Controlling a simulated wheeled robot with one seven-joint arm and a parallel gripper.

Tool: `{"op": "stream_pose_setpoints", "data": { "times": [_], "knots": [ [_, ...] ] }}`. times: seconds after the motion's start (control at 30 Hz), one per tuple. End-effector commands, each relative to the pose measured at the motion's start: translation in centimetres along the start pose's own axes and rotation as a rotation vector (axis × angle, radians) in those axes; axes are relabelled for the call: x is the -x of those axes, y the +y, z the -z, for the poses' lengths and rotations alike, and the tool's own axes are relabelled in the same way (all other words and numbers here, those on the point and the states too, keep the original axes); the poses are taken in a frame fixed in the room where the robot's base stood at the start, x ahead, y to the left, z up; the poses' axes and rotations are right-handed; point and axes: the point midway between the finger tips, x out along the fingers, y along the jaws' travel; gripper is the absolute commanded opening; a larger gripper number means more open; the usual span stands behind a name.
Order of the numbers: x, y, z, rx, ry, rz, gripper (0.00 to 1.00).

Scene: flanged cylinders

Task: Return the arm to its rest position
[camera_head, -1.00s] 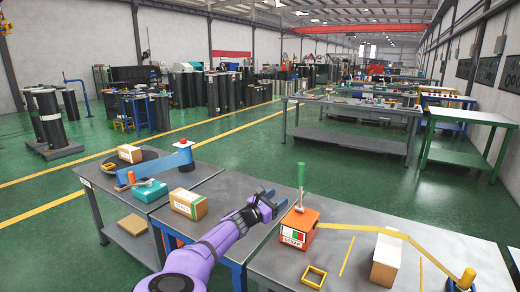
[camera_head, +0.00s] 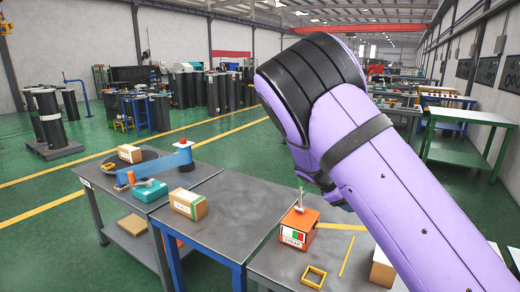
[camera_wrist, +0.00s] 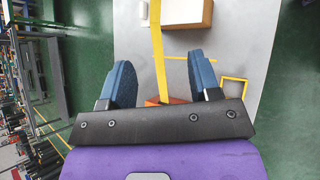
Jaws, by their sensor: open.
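My purple arm rises across the right of the head view and hides much of the right workbench. My gripper shows in the wrist view (camera_wrist: 160,88). Its two blue-grey fingers are apart with nothing held between them. It points down toward the grey workbench (camera_wrist: 220,50) from above. The orange box (camera_head: 298,228) stands on the right workbench, and part of it shows between the fingers in the wrist view. The gripper's fingers are hidden behind the arm in the head view.
A yellow bar (camera_wrist: 158,50) runs from the orange box. A yellow square frame (camera_head: 312,277) and a cardboard box (camera_head: 383,266) lie on the bench. Another cardboard box (camera_head: 188,204) is on the left bench, near a blue arm-like fixture (camera_head: 168,162). Green floor lies beyond the benches.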

Motion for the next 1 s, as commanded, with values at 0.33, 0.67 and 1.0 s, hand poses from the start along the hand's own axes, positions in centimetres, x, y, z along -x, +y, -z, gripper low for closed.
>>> {"op": "stream_pose_setpoints", "data": {
  "times": [0.33,0.67,1.0],
  "knots": [
    [1.0,-2.0,-7.8,-0.261,0.200,0.267,0.57],
    [4.1,-4.4,-15.4,-0.489,0.371,0.453,0.57],
    [8.1,-8.0,-23.4,-0.708,0.531,0.578,0.57]
  ]
}}
